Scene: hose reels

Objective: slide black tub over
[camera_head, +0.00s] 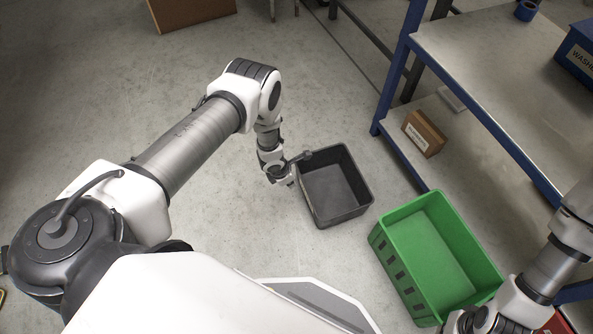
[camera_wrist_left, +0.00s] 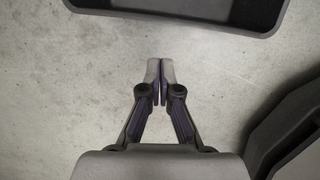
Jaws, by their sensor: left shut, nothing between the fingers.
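The black tub (camera_head: 333,215) stands on the concrete floor in the middle of the head view. It is open-topped and looks empty. My left gripper (camera_head: 291,183) is low beside its left wall; the head view does not show clearly whether they touch. In the left wrist view, the left gripper's fingers (camera_wrist_left: 159,66) are shut with nothing between them. The near rim of the tub (camera_wrist_left: 185,20) lies ahead of the fingertips at the top, with bare floor between in the picture. My right arm is at the lower right of the head view; its fingers cannot be made out.
A green crate (camera_head: 383,262) stands on the floor right of the tub. A blue-legged metal table (camera_head: 480,50) is at the upper right, with a small cardboard box (camera_head: 424,133) on its lower shelf. Floor left of and beyond the tub is clear.

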